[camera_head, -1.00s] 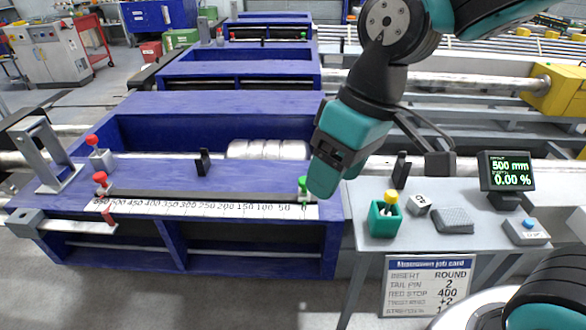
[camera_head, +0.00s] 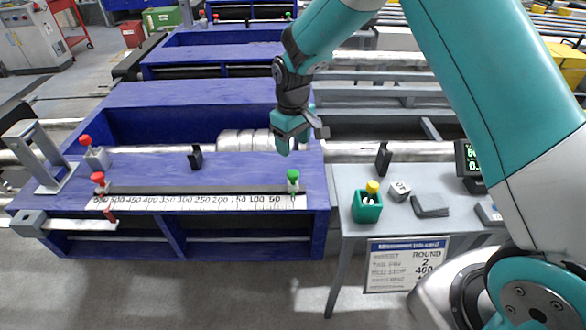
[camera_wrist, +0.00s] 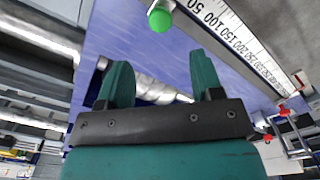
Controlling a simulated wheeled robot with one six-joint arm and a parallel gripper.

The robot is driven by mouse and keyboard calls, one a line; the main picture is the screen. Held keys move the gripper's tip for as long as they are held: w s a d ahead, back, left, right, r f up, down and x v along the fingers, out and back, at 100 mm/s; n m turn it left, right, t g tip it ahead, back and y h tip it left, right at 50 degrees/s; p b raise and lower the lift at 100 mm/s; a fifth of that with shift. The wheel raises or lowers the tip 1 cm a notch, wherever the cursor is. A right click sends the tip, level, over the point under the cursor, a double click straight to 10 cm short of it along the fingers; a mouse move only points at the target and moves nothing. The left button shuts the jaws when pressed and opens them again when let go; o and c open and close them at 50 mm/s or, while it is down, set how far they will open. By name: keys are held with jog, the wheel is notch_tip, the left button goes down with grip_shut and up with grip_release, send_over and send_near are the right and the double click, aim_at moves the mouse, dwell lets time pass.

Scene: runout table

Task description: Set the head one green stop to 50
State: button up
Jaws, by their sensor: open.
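The green stop (camera_head: 293,180) has a round green knob and stands at the right end of the front blue table's scale strip (camera_head: 200,203), right of the 50 mark. Its green knob (camera_wrist: 160,18) shows at the top of the wrist view, beyond the fingertips and beside the scale. My gripper (camera_head: 286,145) hangs over the blue table, behind and above the green stop. In the wrist view my gripper (camera_wrist: 160,72) has its two teal fingers wide apart, with nothing between them. The knob is clear of both fingers.
Red-knobbed stops (camera_head: 98,180) stand at the left end of the scale. A black upright piece (camera_head: 195,158) stands behind the rail. A job card (camera_head: 405,264) hangs below.

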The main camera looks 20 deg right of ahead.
aim_at(292, 172)
notch_tip(292, 172, down, 10)
jog(key=shift+f+p, duration=0.2)
jog(key=shift+p, duration=0.75)
grip_shut()
jog(key=shift+a, duration=0.1)
